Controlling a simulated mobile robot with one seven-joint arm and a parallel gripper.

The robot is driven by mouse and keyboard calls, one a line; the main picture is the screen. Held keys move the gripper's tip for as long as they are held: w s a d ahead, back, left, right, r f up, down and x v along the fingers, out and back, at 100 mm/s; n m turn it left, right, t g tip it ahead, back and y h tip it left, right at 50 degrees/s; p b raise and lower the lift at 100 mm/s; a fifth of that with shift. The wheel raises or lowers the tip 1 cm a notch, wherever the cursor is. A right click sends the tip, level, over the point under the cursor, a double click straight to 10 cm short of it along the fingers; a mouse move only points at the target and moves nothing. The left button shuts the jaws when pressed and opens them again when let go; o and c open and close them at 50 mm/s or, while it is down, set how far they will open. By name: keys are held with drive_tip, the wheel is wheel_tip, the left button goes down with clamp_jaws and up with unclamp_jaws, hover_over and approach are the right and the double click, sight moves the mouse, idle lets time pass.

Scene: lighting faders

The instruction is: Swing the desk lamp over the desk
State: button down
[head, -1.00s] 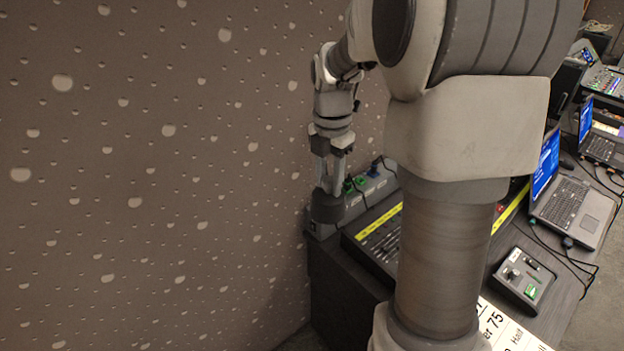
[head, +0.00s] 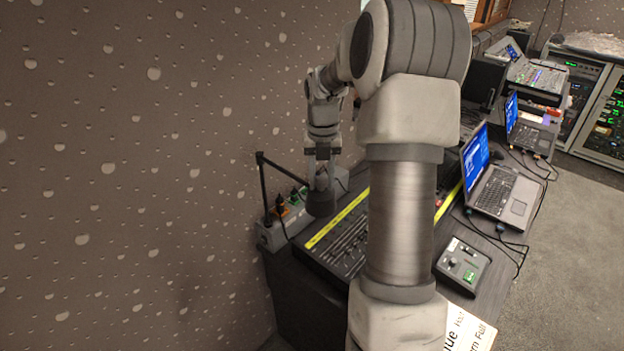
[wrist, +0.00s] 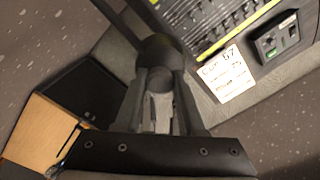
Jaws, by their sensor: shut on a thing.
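The desk lamp has a thin black jointed arm (head: 262,188) and a dark round head (head: 321,203). Its arm rises by the wall at the desk's far left end and bends across to the head. The head hangs over the left edge of the fader console (head: 340,250). My gripper (head: 320,181) points down and is shut on the lamp head. In the wrist view, the two fingers (wrist: 160,82) close around the dark head (wrist: 162,52), and the lamp arm runs off to the upper left. The dark desk (head: 490,297) is partly hidden by my arm.
A grey power strip (head: 270,237) with plugs sits by the wall. Laptops (head: 500,190), a small control box (head: 462,263) and cables lie to the right. A paper sheet (wrist: 225,74) lies by the console. The speckled wall (head: 130,200) is close on the left.

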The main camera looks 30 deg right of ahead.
drive_tip(key=shift+w+d, duration=0.15)
drive_tip(key=shift+d, duration=0.35)
drive_tip(key=c, duration=0.5)
unclamp_jaws()
wheel_tip(320, 180, up, 18)
drive_tip(key=shift+f, duration=0.25)
